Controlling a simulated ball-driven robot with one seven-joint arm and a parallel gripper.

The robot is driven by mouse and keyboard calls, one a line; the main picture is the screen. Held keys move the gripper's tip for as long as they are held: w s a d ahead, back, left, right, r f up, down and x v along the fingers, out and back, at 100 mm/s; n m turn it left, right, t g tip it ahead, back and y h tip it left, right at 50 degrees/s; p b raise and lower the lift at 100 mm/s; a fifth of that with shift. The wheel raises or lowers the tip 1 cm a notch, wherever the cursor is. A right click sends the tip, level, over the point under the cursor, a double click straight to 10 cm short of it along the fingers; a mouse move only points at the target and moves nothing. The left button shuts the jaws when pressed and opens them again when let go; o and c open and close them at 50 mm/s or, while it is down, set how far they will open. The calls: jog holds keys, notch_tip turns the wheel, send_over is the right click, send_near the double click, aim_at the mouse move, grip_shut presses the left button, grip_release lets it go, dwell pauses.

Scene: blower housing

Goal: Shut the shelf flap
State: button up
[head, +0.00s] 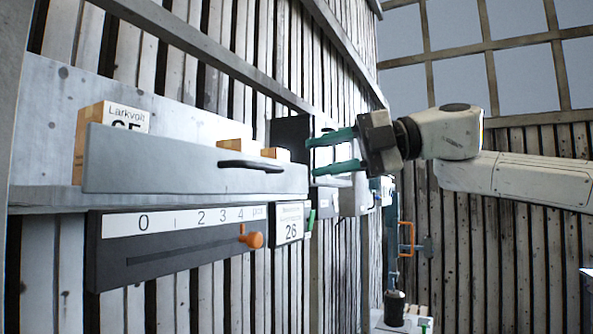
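The shelf flap (150,165) is a long grey panel along the front of the shelf at the left, with a black bar handle (250,166) near its right end. It stands roughly upright, and wooden blocks show above its top edge. I cannot tell whether it is fully shut. My gripper (310,157) points left with two teal fingers spread apart and nothing visible between them. It is just right of the flap's right end in the picture. I cannot tell its distance from the flap in depth.
A box labelled Larkvolt (92,140) stands behind the flap. Below the shelf is a dark scale panel (180,222) with an orange knob (254,240) and a card reading 26 (290,230). A dark upright panel (290,132) stands behind my fingers.

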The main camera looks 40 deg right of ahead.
jog(key=shift+v, duration=1.3)
